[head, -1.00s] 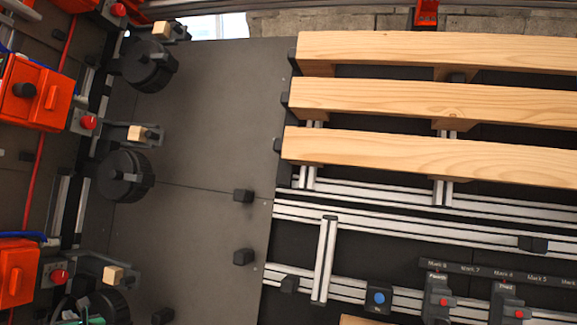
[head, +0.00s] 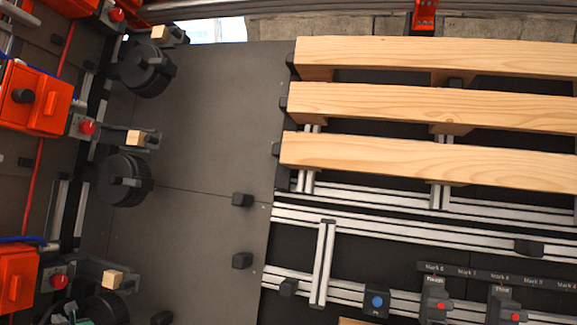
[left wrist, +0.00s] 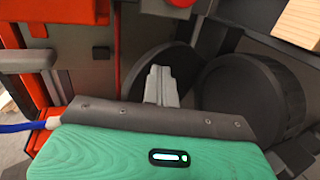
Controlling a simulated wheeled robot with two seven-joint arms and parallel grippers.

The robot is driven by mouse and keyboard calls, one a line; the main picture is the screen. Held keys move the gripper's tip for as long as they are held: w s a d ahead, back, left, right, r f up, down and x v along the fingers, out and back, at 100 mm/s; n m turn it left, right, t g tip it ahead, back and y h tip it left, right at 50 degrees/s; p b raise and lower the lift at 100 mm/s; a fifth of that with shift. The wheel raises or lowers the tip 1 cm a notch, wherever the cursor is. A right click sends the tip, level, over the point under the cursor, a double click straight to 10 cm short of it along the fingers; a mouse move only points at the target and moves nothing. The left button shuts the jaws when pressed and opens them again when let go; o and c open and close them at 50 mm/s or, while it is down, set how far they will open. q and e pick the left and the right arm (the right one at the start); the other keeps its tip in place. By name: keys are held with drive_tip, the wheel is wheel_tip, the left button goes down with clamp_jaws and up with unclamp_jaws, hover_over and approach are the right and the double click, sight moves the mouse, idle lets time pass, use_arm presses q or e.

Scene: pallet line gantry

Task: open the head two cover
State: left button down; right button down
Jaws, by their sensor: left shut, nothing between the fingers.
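Several orange boxes line the left edge of the head view: one with a black knob (head: 36,96) and a lower one (head: 17,278). Black round drums with bar handles stand beside them: an upper (head: 146,68), a middle (head: 125,180) and a lower one (head: 106,308), partly cut off. No label shows which is head two or its cover. My left gripper (head: 72,316) is at the bottom left edge, by the lower drum. In the left wrist view its grey fingers (left wrist: 161,84) are shut and empty, in front of dark discs (left wrist: 255,100). My right gripper is out of view.
Wooden blocks (head: 140,137) sit on brackets near the drums, with red buttons (head: 87,127) beside them. A grey plate (head: 205,130) with black stops (head: 242,199) is mostly clear. Long wooden boards (head: 430,102) lie over aluminium rails (head: 390,208) at the right.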

sight(44, 320)
use_arm(q)
drive_tip(key=shift+s+a+r, duration=0.1)
drive_tip(key=shift+a+r, duration=0.1)
drive_tip(key=shift+a, duration=0.75)
drive_tip(key=shift+a+p, duration=0.15)
drive_tip(key=shift+p, duration=0.15)
drive_tip(key=shift+a+r, duration=0.1)
drive_tip(key=shift+a, duration=0.9)
drive_tip(key=shift+w+a, duration=0.25)
drive_tip(key=shift+a, duration=0.4)
drive_tip(key=shift+p+v, duration=0.35)
drive_tip(key=shift+v, duration=0.95)
drive_tip(key=v, duration=0.8)
drive_tip(key=shift+w, duration=0.2)
